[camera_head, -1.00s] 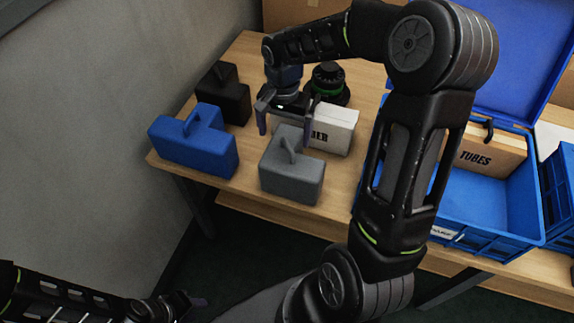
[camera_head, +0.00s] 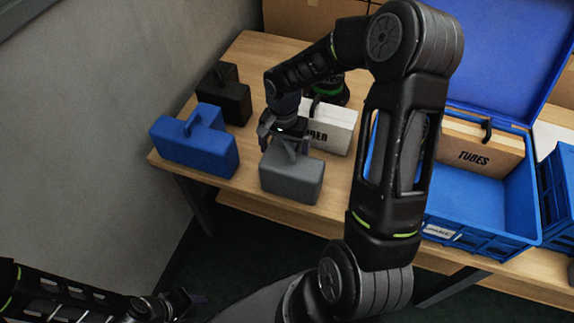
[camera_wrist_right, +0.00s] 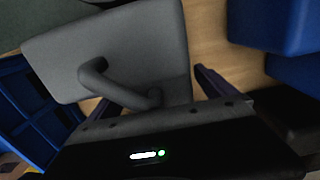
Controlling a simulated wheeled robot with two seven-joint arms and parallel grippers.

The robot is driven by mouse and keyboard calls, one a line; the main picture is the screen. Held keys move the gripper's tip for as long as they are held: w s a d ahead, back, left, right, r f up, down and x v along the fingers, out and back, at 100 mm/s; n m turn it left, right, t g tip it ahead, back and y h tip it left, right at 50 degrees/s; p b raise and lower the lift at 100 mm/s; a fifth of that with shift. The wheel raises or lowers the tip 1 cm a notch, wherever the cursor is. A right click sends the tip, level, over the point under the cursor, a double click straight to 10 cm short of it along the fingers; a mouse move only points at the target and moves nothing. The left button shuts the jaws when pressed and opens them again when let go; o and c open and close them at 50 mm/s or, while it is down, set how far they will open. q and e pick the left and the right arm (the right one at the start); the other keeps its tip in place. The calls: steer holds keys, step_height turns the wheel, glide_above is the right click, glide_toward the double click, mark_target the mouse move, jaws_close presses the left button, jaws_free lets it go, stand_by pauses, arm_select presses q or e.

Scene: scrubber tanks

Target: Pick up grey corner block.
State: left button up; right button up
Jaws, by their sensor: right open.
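The grey corner block (camera_head: 291,180) stands on the wooden table near its front edge, with a handle on top. My right gripper (camera_head: 284,143) is just above and behind it, pointing down with its fingers apart around the handle area. In the right wrist view the grey corner block (camera_wrist_right: 125,45) fills the upper left, its bent handle (camera_wrist_right: 120,88) lying between the open fingers of the right gripper (camera_wrist_right: 152,92). I cannot tell whether the fingers touch the handle. My left gripper (camera_head: 188,301) is low at the bottom left, away from the table; its jaw opening is unclear.
A blue block (camera_head: 195,145) stands left of the grey one, a black block (camera_head: 224,95) behind it. A white lettered box (camera_head: 330,127) stands close behind right. A blue crate (camera_head: 480,245) holding a TUBES box (camera_head: 474,157) is on the right. The wall is at left.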

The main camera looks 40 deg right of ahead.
steer(key=shift+c, duration=0.2)
stand_by(0.4)
steer(key=c, duration=1.8)
